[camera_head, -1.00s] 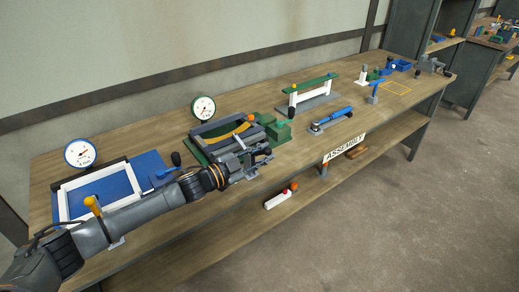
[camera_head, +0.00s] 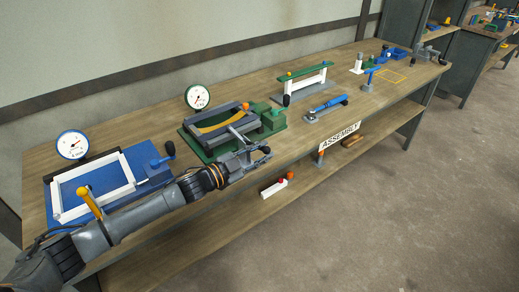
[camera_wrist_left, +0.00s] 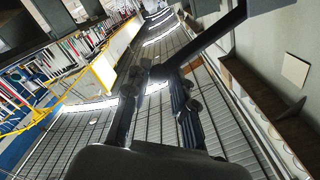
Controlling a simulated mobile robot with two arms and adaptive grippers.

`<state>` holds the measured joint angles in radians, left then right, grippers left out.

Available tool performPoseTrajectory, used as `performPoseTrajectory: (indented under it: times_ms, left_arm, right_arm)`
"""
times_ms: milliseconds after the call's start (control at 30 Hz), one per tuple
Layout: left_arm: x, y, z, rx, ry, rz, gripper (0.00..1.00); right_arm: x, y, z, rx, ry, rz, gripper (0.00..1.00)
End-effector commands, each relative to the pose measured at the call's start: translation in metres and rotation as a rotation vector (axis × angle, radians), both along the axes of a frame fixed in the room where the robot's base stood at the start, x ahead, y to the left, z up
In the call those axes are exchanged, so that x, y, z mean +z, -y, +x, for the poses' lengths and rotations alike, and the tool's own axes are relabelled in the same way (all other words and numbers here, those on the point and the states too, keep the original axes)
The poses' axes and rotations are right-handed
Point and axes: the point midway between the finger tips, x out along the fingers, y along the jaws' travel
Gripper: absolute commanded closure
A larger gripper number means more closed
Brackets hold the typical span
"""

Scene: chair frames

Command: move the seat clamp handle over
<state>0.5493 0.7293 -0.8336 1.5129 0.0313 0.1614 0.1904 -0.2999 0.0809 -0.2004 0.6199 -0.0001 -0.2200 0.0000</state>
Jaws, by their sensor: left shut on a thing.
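The green seat clamp fixture (camera_head: 195,148) sits on the bench and holds a grey frame with a curved yellow piece (camera_head: 218,124). A pale rod, which looks like the seat clamp handle (camera_head: 237,133), runs from the frame towards my left gripper (camera_head: 257,156) at the bench's front edge. In the left wrist view a dark bar (camera_wrist_left: 215,34) comes in from the upper right and ends between the fingers of the gripper (camera_wrist_left: 157,100). The gripper is shut on it; the held end is partly hidden by the fingers. My right gripper is out of view.
A blue fixture with a white frame (camera_head: 130,168), a yellow handle (camera_head: 89,203) and a dial gauge (camera_head: 72,145) stands left, close to my arm. A blue clamp tool (camera_head: 328,106) and a green-and-white frame (camera_head: 305,76) stand right. A lower shelf (camera_head: 250,207) runs below.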

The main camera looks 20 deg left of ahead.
Motion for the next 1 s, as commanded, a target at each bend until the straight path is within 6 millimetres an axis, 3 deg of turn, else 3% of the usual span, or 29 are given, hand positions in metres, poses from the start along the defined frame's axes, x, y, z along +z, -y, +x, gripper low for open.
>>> performPoseTrajectory:
  times_ms: [733,767,867,1000]
  left_arm:
    - [-0.014,0.002,-0.003,0.001,-0.007,0.000,0.93]
    - [-0.014,0.002,-0.003,0.002,-0.007,0.001,0.69]
    - [-0.014,0.002,-0.003,0.002,-0.007,0.001,0.48]
    - [-0.013,0.002,-0.002,0.002,-0.004,0.001,0.48]
  right_arm:
    - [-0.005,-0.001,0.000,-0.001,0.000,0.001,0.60]
    - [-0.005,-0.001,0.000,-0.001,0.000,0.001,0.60]
    - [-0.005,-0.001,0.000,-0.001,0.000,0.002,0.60]
    - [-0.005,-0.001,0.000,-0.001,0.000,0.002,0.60]
